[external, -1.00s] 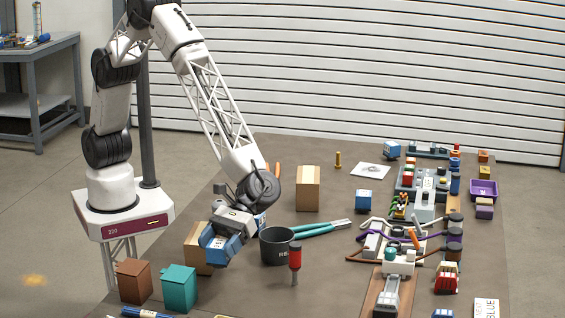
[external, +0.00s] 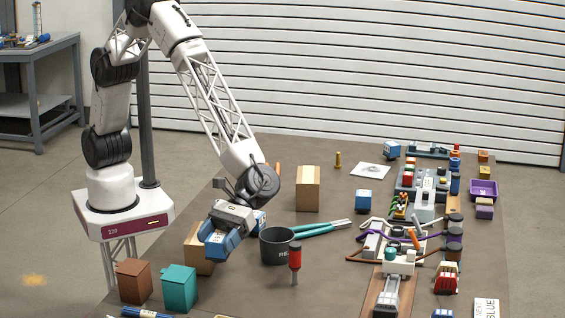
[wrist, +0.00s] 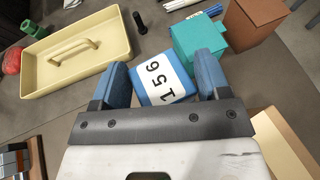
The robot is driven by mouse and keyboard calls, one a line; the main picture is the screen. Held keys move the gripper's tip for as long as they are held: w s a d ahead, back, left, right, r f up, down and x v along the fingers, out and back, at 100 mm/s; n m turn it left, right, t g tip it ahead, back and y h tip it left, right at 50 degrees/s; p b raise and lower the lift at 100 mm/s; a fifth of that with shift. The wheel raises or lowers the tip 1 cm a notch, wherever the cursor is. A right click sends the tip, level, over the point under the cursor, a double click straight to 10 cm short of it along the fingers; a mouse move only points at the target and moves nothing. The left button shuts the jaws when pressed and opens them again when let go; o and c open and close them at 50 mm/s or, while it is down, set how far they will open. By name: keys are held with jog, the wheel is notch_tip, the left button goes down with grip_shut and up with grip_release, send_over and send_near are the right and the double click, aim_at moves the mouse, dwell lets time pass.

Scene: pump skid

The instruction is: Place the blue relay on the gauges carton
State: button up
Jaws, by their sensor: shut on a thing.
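My gripper (external: 222,246) is low at the near left of the table, beside the mug, pointing down toward the near side. It is shut on a blue relay (wrist: 163,84), which has a white label reading "156" and sits between the two blue fingers in the wrist view. In the external view the fingers mostly hide the relay. A tan carton (external: 196,240) stands just left of and partly behind the gripper; a tan box surface (wrist: 285,145) shows at the lower right of the wrist view. Another tan carton (external: 308,188) stands farther back. I cannot read which is the gauges carton.
A dark mug (external: 277,248), teal-handled pliers (external: 325,228) and a red-topped screwdriver (external: 295,260) are to the right. Teal (external: 179,288) and brown (external: 134,281) boxes stand at the near left. A cream tray (wrist: 80,50) shows in the wrist view. Another blue block (external: 363,200) stands mid-table.

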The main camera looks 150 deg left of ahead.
jog(key=s+r, duration=0.2)
jog(key=s, duration=1.4)
jog(key=s+a+r, duration=0.1)
jog(key=s+r, duration=0.1)
jog(key=s, duration=1.4)
jog(key=shift+s+m, duration=0.2)
jog(key=shift+m, duration=0.1)
jog(key=shift+w+a, duration=0.1)
jog(key=w, duration=0.5)
jog(key=w+a+f, duration=0.1)
jog(key=w, duration=1)
jog(key=shift+a+f, duration=0.15)
jog(key=shift+a, duration=0.05)
jog(key=shift+s, duration=0.1)
jog(key=shift+f, duration=1.8)
